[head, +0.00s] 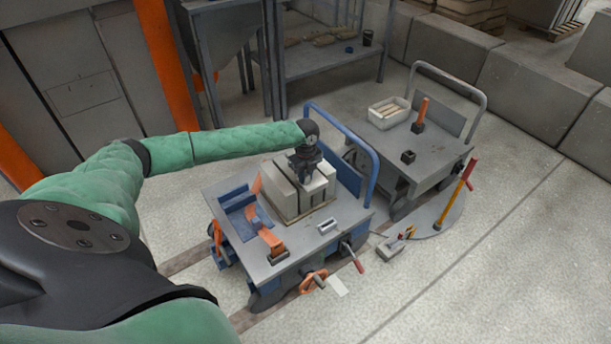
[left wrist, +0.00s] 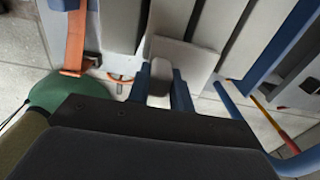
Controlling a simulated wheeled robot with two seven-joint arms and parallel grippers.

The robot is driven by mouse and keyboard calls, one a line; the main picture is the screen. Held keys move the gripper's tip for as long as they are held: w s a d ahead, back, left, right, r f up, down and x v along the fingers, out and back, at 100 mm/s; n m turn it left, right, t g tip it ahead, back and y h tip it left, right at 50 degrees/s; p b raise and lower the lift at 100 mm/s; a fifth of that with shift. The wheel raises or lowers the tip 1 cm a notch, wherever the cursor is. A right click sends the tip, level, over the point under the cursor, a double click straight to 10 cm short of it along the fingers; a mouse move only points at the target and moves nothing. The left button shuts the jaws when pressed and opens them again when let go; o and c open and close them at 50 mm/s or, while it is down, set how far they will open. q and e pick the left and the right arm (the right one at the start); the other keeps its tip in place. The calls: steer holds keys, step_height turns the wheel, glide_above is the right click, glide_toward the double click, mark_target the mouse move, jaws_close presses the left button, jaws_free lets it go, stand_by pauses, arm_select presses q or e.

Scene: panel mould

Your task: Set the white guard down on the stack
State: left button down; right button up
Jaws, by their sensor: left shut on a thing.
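My left gripper (head: 307,170) points down over the right part of the stack on the blue trolley. In the left wrist view its fingers (left wrist: 160,88) are shut on the white guard (left wrist: 186,58), a pale plate with a rounded part between the fingers. In the head view the guard (head: 325,172) shows only in part, under and beside the gripper. The stack (head: 282,193) is a row of pale upright slabs on a thin board. The gripper hides where guard and stack meet, so I cannot tell whether they touch. My right gripper is not in view.
The blue trolley (head: 228,192) carries orange clamps (head: 270,240) and a small metal block (head: 327,226); its blue handle (head: 366,165) rises close behind the stack. A grey trolley (head: 447,160) with a white tray (head: 388,113) stands behind at right.

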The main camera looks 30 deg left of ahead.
arm_select(q)
steer(key=shift+f, duration=0.3)
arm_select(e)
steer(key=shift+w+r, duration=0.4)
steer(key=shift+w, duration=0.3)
arm_select(q)
steer(key=shift+f, duration=0.15)
steer(key=shift+f, duration=0.15)
steer(key=c, duration=1.2)
jaws_free()
steer(key=shift+o, duration=0.2)
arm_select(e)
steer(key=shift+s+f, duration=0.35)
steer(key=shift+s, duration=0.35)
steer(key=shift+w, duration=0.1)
